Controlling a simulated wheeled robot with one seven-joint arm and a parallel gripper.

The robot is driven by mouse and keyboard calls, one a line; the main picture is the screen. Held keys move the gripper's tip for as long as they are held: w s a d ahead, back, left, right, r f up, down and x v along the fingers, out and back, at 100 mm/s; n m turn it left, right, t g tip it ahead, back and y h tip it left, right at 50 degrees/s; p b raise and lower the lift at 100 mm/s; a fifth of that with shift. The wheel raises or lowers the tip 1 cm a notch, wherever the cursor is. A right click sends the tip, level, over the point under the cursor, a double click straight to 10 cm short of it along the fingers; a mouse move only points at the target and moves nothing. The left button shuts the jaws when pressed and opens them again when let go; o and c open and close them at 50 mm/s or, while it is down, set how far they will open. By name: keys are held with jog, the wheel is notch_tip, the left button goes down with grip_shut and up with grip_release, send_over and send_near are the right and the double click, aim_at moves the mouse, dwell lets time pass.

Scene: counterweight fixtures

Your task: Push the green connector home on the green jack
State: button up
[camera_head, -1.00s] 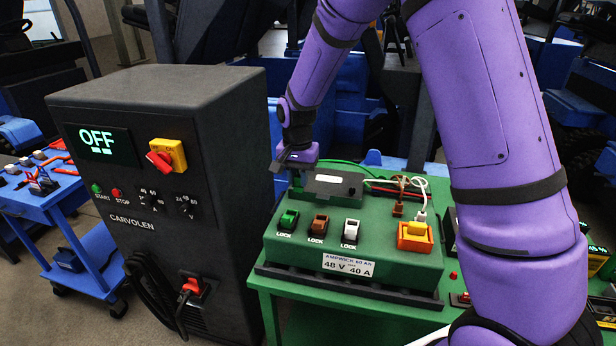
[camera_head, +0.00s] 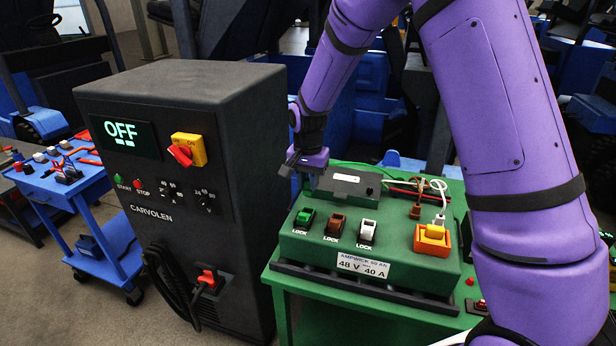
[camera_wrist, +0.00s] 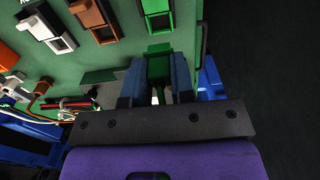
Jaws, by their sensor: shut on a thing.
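My gripper (camera_wrist: 157,85) is shut on the green connector (camera_wrist: 158,66), which sits between its two blue fingers in the wrist view. A green block at the connector's front end lies close to the panel, below the green lock lever (camera_wrist: 156,14). I cannot tell whether that block is the green jack or part of the connector, nor how deep the connector sits. In the head view my gripper (camera_head: 309,176) points down at the back left of the green power unit (camera_head: 400,255), behind the green lock lever (camera_head: 305,216). The connector and jack are hidden there.
Brown (camera_head: 337,224) and white (camera_head: 368,230) lock levers stand right of the green one. A brown plug (camera_head: 415,212), a white plug (camera_head: 438,219) and an orange-yellow switch (camera_head: 432,237) are farther right. A tall dark cabinet (camera_head: 240,190) reading OFF stands close on the left.

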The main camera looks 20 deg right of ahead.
aim_at(308, 189)
jog(key=shift+f, duration=2.15)
jog(key=shift+f, duration=0.2)
jog(key=shift+f, duration=0.6)
jog(key=shift+f, duration=0.6)
jog(key=o, duration=0.7)
jog(key=shift+o, duration=0.2)
